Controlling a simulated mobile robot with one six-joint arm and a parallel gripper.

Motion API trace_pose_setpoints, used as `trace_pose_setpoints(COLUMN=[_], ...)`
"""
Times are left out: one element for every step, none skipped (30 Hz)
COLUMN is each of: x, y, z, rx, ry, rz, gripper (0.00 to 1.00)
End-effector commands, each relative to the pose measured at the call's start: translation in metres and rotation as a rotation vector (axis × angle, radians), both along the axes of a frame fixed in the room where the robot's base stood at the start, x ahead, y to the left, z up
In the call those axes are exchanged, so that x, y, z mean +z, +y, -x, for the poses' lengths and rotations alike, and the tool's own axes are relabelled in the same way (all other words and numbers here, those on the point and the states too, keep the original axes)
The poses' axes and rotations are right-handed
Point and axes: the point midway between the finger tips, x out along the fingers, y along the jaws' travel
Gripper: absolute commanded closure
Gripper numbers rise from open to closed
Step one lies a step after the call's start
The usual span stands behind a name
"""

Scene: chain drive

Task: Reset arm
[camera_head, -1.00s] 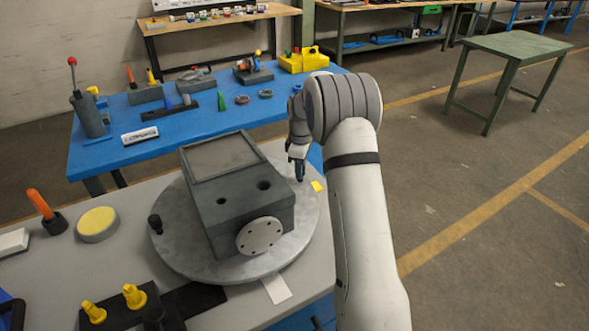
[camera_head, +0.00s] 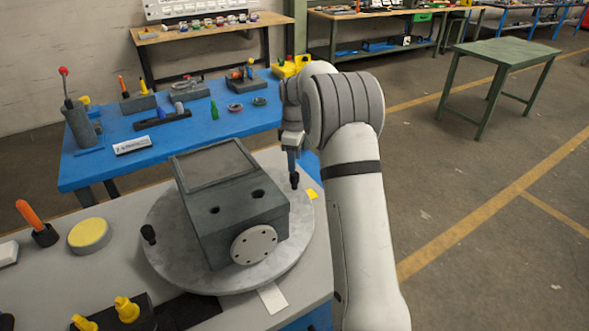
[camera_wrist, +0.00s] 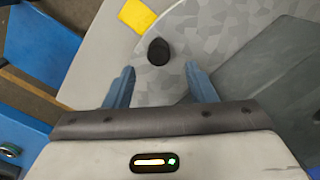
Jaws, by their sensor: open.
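My gripper (camera_head: 293,168) is at the right rim of the round grey turntable (camera_head: 165,262), beside the dark grey housing (camera_head: 225,212). In the wrist view my gripper (camera_wrist: 160,88) is open, with its two blue fingers apart. A black knob (camera_wrist: 158,51) stands on the turntable just past the fingertips, between their lines. This knob also shows below my gripper in the head view (camera_head: 295,181). I cannot tell whether the fingers touch it. A second black knob (camera_head: 148,234) stands at the turntable's left rim. The housing has a light round flange (camera_head: 254,244) on its front.
A yellow patch (camera_head: 312,194) lies beside the turntable. The grey bench holds a yellow-topped disc (camera_head: 89,234), an orange-handled tool (camera_head: 31,215) and yellow knobs (camera_head: 127,309). A blue table (camera_head: 95,175) with several tools stands behind. The floor at right is open before a green table (camera_head: 510,48).

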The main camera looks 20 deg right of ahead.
Motion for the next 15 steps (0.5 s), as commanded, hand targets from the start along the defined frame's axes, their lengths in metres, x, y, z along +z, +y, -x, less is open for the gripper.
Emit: trace_pose_setpoints(x=[0.0043, 0.0061, 0.0078, 0.0086, 0.0091, 0.0094, 0.0095, 0.0094, 0.0094, 0.0094, 0.0093, 0.0095, 0.01, 0.0111, 0.0137], y=[0.0, 0.0001, 0.0, 0.0, 0.0, 0.0001, 0.0001, 0.0001, 0.0001, 0.0001, 0.0001, 0.0002, 0.0003, 0.0005, 0.0012], z=[0.0, 0.0001, 0.0002, 0.0004, 0.0004, 0.0005, 0.0006, 0.0006, 0.0006, 0.0006, 0.0006, 0.0007, 0.0011, 0.002, 0.0042], rx=[0.0, 0.0, 0.0, 0.0, 0.0, 0.0, 0.0, 0.0, 0.0, 0.0, 0.0, 0.0, -0.001, -0.004, -0.011], ry=[-0.001, -0.001, -0.001, 0.0, 0.0, 0.0, 0.001, 0.001, 0.001, 0.001, 0.001, 0.0, 0.0, -0.001, -0.003], rz=[0.0, 0.0, 0.0, 0.0, 0.0, 0.0, 0.0, 0.0, 0.0, 0.0, 0.0, 0.0, 0.0, 0.0, 0.001], gripper=[0.49, 0.49, 0.49, 0.49, 0.49, 0.49, 0.49, 0.49, 0.49, 0.49, 0.49, 0.49, 0.49, 0.49, 0.49])
